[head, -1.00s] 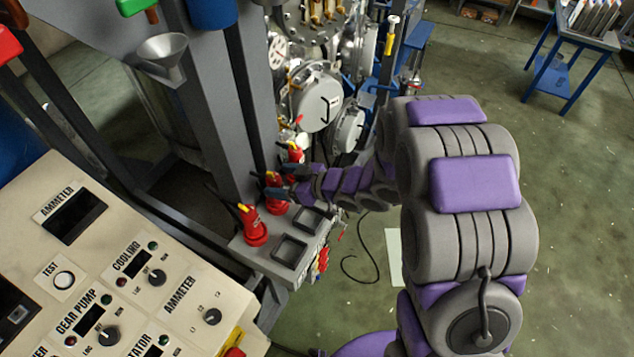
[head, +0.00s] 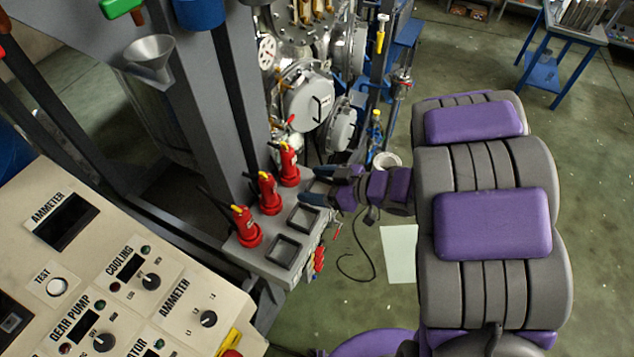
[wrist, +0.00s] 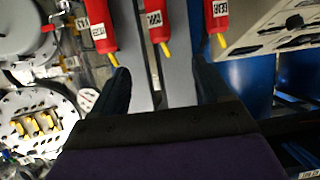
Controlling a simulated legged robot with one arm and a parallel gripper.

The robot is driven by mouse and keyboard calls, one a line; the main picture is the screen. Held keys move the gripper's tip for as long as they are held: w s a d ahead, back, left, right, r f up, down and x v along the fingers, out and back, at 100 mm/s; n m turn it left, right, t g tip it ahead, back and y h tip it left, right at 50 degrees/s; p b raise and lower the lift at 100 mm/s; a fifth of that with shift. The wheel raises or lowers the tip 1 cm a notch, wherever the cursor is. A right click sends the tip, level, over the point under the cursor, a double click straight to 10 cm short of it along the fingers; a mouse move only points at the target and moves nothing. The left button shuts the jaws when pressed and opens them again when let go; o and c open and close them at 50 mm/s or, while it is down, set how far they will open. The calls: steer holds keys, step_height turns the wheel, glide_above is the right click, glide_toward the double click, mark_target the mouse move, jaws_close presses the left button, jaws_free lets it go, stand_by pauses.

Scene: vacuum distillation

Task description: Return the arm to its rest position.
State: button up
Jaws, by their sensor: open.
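My arm in purple and grey reaches in from the right in the head view. My gripper (head: 316,186) points left, just right of the grey shelf (head: 262,268) with the red bottles. Its two dark fingers are apart with nothing between them. In the wrist view my gripper (wrist: 162,88) also shows spread fingers, with the red bottles beyond the tips. Three red bottles stand in a row on the shelf: the front one (head: 245,228), the middle one (head: 269,194) and the back one (head: 288,165). Two empty square holders are beside them.
A control panel (head: 185,285) with knobs fills the lower left. A grey column (head: 205,110) and metal vessels (head: 308,100) stand behind the shelf. A blue table (head: 545,75) is at the upper right.

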steer(key=shift+w, duration=0.1)
stand_by(0.3)
steer(key=w+d+f+m+t+h+b, duration=0.1)
steer(key=w+d+m+t+h+b, duration=0.15)
steer(key=w+d+h, duration=0.35)
steer(key=w+d+f+m+t+h+b, duration=0.1)
steer(key=w+d+m+t+h+b, duration=0.2)
steer(key=d, duration=0.6)
steer(key=s+d+f+m+g+h+b, duration=0.1)
steer(key=s+d+m+g+h+b, duration=0.1)
steer(key=s+d+m+h+b, duration=0.5)
steer(key=s+a+f+g+y+b, duration=0.1)
steer(key=s+f+g+b, duration=0.1)
steer(key=s, duration=0.8)
steer(key=s+a+f+m+g+y+b, duration=0.1)
steer(key=s+g, duration=0.3)
steer(key=s, duration=0.6)
steer(key=s+a+f+g+y+b, duration=0.1)
steer(key=s+a+f+g+b, duration=0.1)
steer(key=s, duration=0.8)
step_height(320, 180, down, 2)
steer(key=shift+s+a+g+b, duration=0.3)
steer(key=shift+a+g, duration=0.2)
steer(key=shift+g, duration=0.45)
